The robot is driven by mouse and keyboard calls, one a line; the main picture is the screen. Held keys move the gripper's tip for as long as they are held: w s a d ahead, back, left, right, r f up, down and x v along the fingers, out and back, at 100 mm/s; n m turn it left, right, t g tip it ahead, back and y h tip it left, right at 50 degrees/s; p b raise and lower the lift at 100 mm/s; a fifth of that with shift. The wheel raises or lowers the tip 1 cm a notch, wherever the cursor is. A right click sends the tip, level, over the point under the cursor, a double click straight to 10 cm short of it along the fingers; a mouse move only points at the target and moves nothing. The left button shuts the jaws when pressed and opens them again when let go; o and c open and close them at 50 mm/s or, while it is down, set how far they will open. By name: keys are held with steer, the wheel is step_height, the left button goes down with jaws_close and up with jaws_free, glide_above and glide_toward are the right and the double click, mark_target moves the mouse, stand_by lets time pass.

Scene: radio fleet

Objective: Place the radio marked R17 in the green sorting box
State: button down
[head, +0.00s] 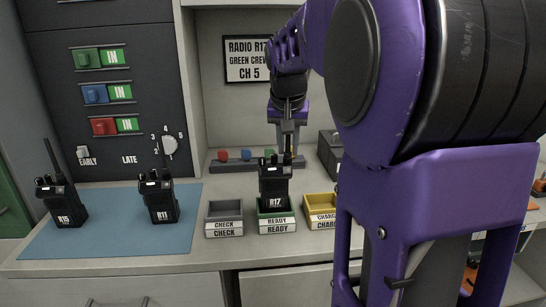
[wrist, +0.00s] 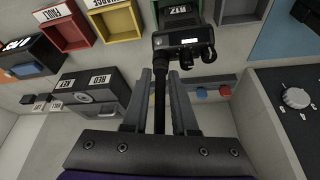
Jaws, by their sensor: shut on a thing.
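The radio marked R17 (head: 274,188) is black and stands upright over the green sorting box (head: 262,213), labelled READY. Its lower end is at the box's opening; I cannot tell whether it rests on the floor of the box. My gripper (head: 287,150) is above the radio, shut on its antenna. In the wrist view the antenna runs between the fingers of my gripper (wrist: 161,78), and the radio's top (wrist: 185,40) with its knobs lies beyond the fingertips. The radio hides much of the green box there.
A grey CHECK box (head: 224,211) stands left of the green box and a yellow CHARGE box (head: 320,201) right. Radios R15 (head: 64,203) and R11 (head: 160,202) stand on a blue mat (head: 110,235). A sign (head: 247,60) reads R17, green crew, CH 5. A red FAULT box (wrist: 65,28) shows too.

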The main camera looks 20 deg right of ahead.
steer(key=shift+f, duration=1.05)
steer(key=shift+f, duration=0.2)
steer(key=c, duration=0.7)
jaws_free()
